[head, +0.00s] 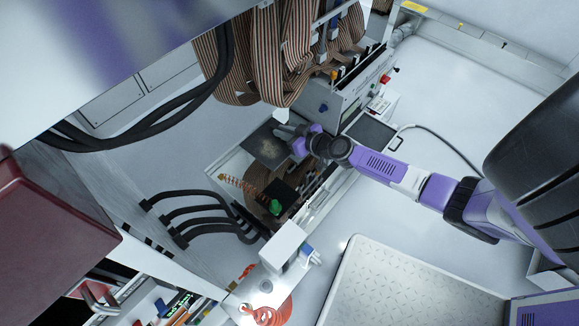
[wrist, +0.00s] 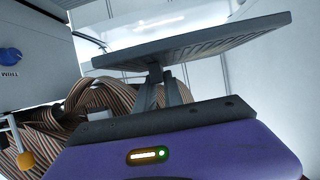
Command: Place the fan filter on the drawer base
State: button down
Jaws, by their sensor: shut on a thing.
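The fan filter is a flat, dark grey square plate (head: 262,148). In the wrist view the fan filter (wrist: 200,42) spans the upper middle, slightly tilted, with fine ribs on its underside. My gripper (head: 286,134) is shut on it; the fingers (wrist: 157,88) meet the plate's underside near its middle. The drawer base looks to be the open, pale-walled drawer (head: 229,167) of the machine, below and around the plate in the head view. The plate hides part of it. I cannot tell how high the plate is above the drawer.
A coiled cable (head: 240,187) and a green-capped part (head: 275,206) sit in the open drawer. Striped ribbon cables (head: 268,50) hang behind it. Black hoses (head: 200,207) lie at the left. A white block (head: 283,246) stands in front.

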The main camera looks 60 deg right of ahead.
aim_at(284, 171)
notch_tip(284, 171, down, 21)
jog(key=b, duration=1.5)
jog(key=shift+f+b, duration=0.2)
jog(key=shift+b, duration=0.2)
jog(key=c, duration=1.5)
grip_release()
jog(key=shift+r, duration=0.1)
jog(key=shift+o, duration=0.2)
jog(key=shift+r, duration=0.1)
jog(key=shift+p+v, duration=1)
jog(key=shift+v, duration=0.25)
jog(key=p+v, duration=0.2)
jog(key=v, duration=0.6)
jog(key=shift+r+p, duration=0.15)
jog(key=shift+p, duration=0.15)
jog(key=shift+s+a+r, duration=0.2)
jog(key=shift+s+a, duration=0.05)
jog(key=shift+s, duration=0.35)
jog(key=shift+a, duration=0.1)
